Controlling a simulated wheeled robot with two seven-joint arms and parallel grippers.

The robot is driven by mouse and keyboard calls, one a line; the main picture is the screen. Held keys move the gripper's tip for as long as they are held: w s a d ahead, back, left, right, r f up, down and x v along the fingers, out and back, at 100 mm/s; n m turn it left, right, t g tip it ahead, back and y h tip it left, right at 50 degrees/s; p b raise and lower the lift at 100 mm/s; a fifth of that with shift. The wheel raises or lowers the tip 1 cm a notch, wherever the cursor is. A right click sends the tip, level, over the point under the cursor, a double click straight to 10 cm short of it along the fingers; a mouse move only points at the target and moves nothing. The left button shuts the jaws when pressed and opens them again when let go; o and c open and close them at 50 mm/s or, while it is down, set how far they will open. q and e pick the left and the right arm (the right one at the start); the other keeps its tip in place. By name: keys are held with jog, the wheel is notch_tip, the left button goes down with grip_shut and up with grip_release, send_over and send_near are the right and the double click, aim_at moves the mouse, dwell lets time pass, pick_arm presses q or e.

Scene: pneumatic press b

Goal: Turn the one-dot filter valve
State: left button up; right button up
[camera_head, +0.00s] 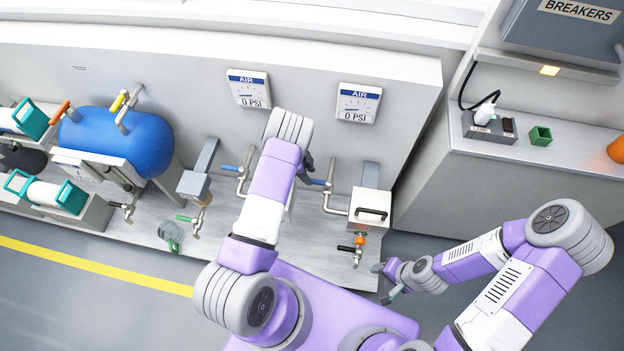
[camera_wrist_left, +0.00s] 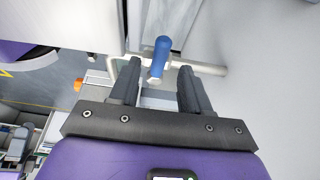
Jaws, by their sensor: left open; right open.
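My left gripper (camera_head: 306,168) is at the right-hand pipe branch, beside a valve with a blue handle (camera_head: 319,183). In the left wrist view this blue handle (camera_wrist_left: 160,58) lies between the spread fingers (camera_wrist_left: 160,72), with no clear contact. The handle sits on a pale pipe (camera_wrist_left: 205,66) that leads to a box-shaped filter unit (camera_head: 370,206). A second blue-handled valve (camera_head: 230,168) is further left, by another filter unit (camera_head: 194,184). I cannot make out dot marks on either unit. My right gripper (camera_head: 383,282) is open and empty, low and right of the black-handled tap (camera_head: 347,248).
Two air gauges (camera_head: 249,90) (camera_head: 358,103) on the panel read 0 PSI. A blue tank (camera_head: 125,140) stands left. A green-handled tap (camera_head: 186,219) sticks out over the bench's front. A grey cabinet (camera_head: 500,185) stands right, with floor between it and the bench.

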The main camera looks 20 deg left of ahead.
aim_at(313, 180)
pick_arm(q)
jog(key=b+x, duration=0.1)
jog(key=x, duration=0.2)
jog(key=shift+d+f, duration=0.1)
jog(key=shift+f, duration=0.15)
jog(key=shift+c, duration=0.2)
grip_shut()
